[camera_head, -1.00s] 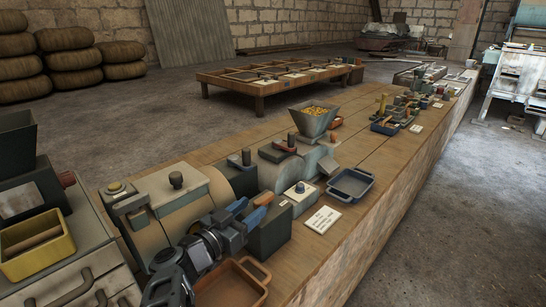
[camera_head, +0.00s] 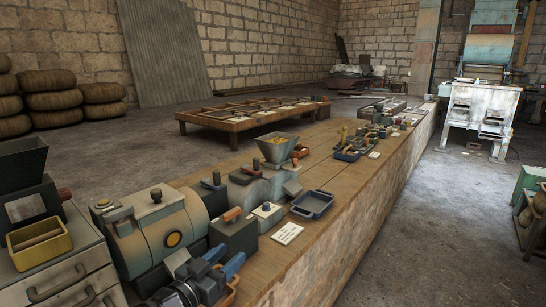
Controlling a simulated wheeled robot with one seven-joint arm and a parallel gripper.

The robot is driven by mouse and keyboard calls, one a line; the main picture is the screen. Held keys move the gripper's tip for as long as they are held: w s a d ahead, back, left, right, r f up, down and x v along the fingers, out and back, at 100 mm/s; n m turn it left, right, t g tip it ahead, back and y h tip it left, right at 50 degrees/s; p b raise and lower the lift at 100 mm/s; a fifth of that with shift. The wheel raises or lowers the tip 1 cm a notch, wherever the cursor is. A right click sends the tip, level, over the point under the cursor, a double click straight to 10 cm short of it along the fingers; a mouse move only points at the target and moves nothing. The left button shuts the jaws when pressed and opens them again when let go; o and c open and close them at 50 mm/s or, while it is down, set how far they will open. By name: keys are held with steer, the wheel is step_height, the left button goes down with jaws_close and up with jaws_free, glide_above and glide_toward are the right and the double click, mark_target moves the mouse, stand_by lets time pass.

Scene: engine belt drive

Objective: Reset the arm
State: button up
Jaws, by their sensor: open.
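My gripper (camera_head: 230,255) is at the bottom of the head view, with its two blue fingers apart and nothing visible between them. It is in front of the engine unit, a cream rounded housing (camera_head: 165,225) with a round dark-and-yellow part on its face. A dark box (camera_head: 233,236) with an orange handle (camera_head: 232,214) on top stands just beyond the fingers, and the gripper appears clear of the handle.
The long wooden bench (camera_head: 335,225) runs to the back right. On it are a grain hopper (camera_head: 276,149), a blue tray (camera_head: 312,205), a white card (camera_head: 287,233) and several small devices. A drawer cabinet with a yellow bin (camera_head: 40,243) stands at left. Open floor lies right.

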steer(key=s+d+f+n+t+h, duration=0.1)
steer(key=d+n+t, duration=0.15)
steer(key=d, duration=1.45)
steer(key=s+d+n+t, duration=0.2)
steer(key=d+t, duration=0.1)
steer(key=d, duration=1.4)
steer(key=s+d+n+t+y, duration=0.2)
steer(key=s+d+n+y, duration=0.2)
steer(key=s+d, duration=0.2)
steer(key=s+d+f+n+g+y, duration=0.1)
steer(key=s+f+n+g+y, duration=0.15)
steer(key=s, duration=1.05)
steer(key=s+d+f+n+g+y, duration=0.1)
steer(key=s+y, duration=0.3)
steer(key=s, duration=0.8)
steer(key=s+a+r+m+g, duration=0.2)
steer(key=s+a, duration=0.3)
steer(key=s, duration=0.4)
steer(key=s+a+r+m+g, duration=0.2)
steer(key=s+a+r, duration=0.3)
steer(key=s, duration=0.5)
steer(key=shift+s+m+g, duration=0.15)
steer(key=shift+m+g, duration=0.15)
steer(key=shift+m, duration=0.6)
